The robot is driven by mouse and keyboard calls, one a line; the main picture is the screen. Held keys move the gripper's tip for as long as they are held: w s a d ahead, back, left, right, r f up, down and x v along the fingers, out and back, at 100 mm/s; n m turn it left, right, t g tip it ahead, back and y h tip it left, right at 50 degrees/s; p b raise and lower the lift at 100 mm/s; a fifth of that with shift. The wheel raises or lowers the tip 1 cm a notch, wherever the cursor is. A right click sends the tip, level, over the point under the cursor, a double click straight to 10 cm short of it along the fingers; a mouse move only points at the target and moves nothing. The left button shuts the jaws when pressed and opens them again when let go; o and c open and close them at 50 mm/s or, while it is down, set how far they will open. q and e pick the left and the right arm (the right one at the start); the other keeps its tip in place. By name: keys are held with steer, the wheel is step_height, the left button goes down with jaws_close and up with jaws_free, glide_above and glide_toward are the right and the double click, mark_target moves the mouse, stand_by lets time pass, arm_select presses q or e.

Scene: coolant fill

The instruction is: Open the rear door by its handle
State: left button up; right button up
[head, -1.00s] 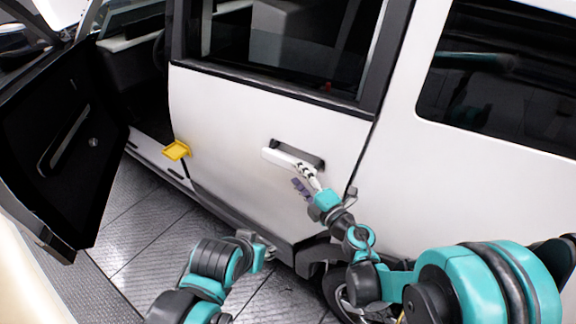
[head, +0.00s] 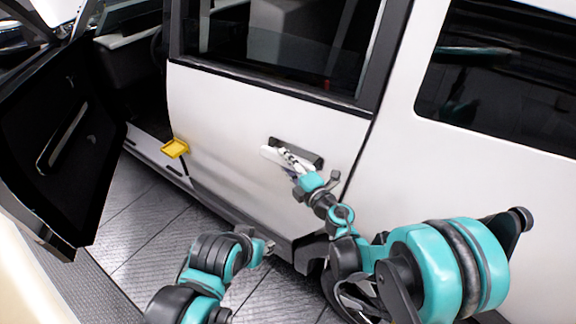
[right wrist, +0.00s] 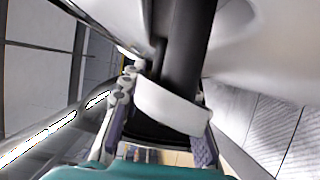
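The white rear door (head: 225,115) appears flush with the body panel behind it. Its white handle (head: 270,153) lies across a dark recess (head: 308,155). My right gripper (head: 288,160) is at the handle, partly covering it. In the right wrist view the handle (right wrist: 168,106) lies between the two fingers of this gripper (right wrist: 160,128), which stand apart on either side of it. Contact with the finger pads is hard to make out. My left gripper (head: 264,247) is low, in front of the sill and away from the handle; its fingers are too small to read.
The front door (head: 62,150) stands open at the left. A yellow block (head: 174,148) sits at the rear door's front edge. A white rear body panel (head: 420,180) is on the right. The tiled floor (head: 150,225) below is clear.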

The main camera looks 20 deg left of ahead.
jaws_close()
steer(key=shift+s+a, duration=0.3)
steer(key=shift+s, duration=0.5)
stand_by(0.4)
steer(key=shift+m+t+h, duration=0.4)
steer(key=shift+t+h, duration=0.1)
steer(key=s, duration=0.1)
steer(key=s+a, duration=0.1)
steer(key=s+a+b, duration=0.1)
steer(key=shift+s, duration=0.35)
steer(key=shift+m+t+h, duration=0.4)
steer(key=shift+s+a+b, duration=0.1)
steer(key=shift+s+a, duration=0.25)
steer(key=shift+s, duration=0.3)
steer(key=shift+s+a+b, duration=0.1)
steer(key=shift+s+a, duration=0.25)
steer(key=shift+s, duration=0.25)
steer(key=shift+s+a+b, duration=0.1)
steer(key=shift+s+a, duration=0.25)
steer(key=shift+s, duration=0.3)
